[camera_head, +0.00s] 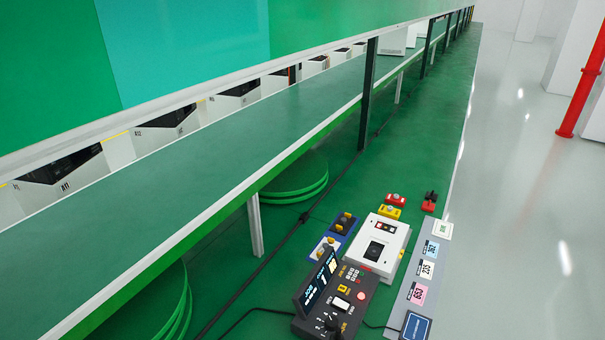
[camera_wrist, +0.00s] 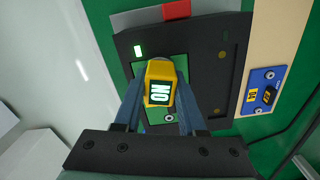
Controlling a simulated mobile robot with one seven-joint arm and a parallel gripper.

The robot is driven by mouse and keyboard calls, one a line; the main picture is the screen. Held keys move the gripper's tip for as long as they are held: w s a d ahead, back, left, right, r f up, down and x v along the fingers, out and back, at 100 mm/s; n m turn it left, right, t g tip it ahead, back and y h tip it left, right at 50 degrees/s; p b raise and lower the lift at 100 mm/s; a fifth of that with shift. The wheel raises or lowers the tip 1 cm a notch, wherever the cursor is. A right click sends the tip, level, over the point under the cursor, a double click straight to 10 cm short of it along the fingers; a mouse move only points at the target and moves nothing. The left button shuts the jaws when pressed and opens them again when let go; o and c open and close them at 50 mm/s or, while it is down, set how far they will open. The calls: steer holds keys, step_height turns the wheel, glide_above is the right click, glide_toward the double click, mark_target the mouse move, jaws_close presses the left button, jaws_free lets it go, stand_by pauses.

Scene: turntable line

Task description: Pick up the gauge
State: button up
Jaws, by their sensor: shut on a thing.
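The gauge appears to be the yellow block (camera_wrist: 161,70) with a small lit display in the wrist view; the display's letters look like "NO" or an upside-down "ON". My gripper (camera_wrist: 160,98) is shut on it, one blue-grey finger on each side. The yellow block is in front of a dark plate (camera_wrist: 210,50) with a green opening. I cannot tell whether it touches the plate. In the head view I make out neither my gripper nor this yellow block.
In the wrist view, a red block (camera_wrist: 177,9) is above the plate and a blue switch module (camera_wrist: 264,90) is to its right. In the head view, a black console (camera_head: 345,297), a white box (camera_head: 395,235) and a label strip (camera_head: 410,290) crowd the green bench's near end.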

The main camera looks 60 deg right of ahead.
jaws_close()
